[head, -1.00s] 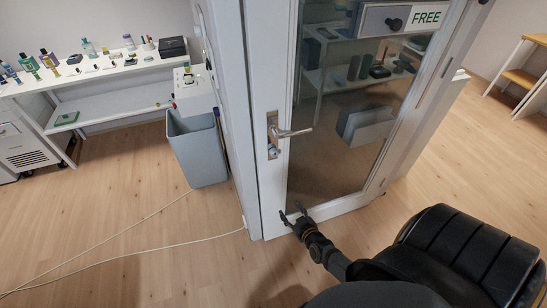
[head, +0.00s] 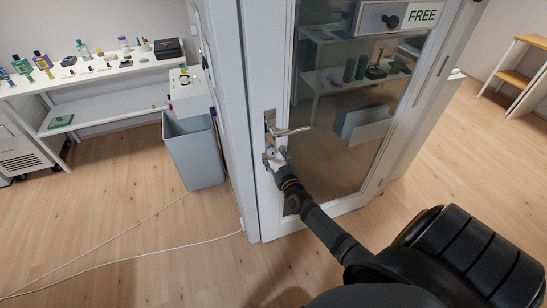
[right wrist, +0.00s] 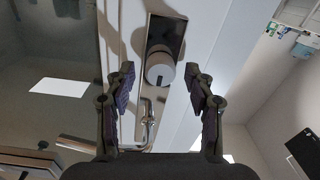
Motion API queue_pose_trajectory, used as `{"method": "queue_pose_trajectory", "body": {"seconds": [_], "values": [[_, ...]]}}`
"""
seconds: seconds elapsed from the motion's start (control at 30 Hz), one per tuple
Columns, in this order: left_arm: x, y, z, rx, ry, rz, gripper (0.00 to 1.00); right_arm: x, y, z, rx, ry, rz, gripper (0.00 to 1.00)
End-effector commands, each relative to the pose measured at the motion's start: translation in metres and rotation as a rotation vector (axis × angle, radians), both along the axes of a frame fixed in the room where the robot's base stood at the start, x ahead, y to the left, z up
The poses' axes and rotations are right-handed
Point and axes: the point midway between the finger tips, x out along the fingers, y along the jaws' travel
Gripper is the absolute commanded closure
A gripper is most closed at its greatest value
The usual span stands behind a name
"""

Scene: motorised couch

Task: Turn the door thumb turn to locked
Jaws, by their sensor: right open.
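The thumb turn (right wrist: 160,70) is a round light-grey knob on a dark plate on the white door (head: 255,190). In the right wrist view the two fingers of my right gripper (right wrist: 159,78) stand open, one on each side of it. I see gaps on both sides, so the fingers do not appear to close on it. In the head view my right gripper (head: 273,156) is at the lock, just below the lever handle (head: 290,131), and mostly hides the thumb turn. The handle also shows in the right wrist view (right wrist: 148,127). My left gripper is not in view.
A panel with a dark knob (head: 391,21) and a sign reading FREE (head: 423,15) is high on the door's glass. A grey bin (head: 193,152) stands left of the door. A shelf (head: 100,68) with bottles is behind it. A cable (head: 150,228) lies on the floor.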

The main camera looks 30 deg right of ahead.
Motion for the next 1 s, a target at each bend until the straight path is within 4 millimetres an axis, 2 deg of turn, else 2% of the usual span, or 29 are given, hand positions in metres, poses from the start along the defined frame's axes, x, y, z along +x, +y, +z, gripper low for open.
{"method": "queue_pose_trajectory", "body": {"seconds": [0.1,0.33,0.73,1.0], "values": [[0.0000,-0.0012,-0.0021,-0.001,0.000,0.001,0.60,0.0066,-0.0013,-0.0001,0.000,0.000,0.000,0.46],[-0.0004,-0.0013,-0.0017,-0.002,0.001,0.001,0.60,0.0071,-0.0014,0.0001,0.001,0.001,0.001,0.46],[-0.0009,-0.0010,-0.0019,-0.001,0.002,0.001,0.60,0.0068,-0.0014,-0.0001,0.001,0.001,0.001,0.99],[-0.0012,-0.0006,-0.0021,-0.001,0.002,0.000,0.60,0.0067,-0.0014,-0.0003,0.027,-0.005,0.000,1.00]]}}
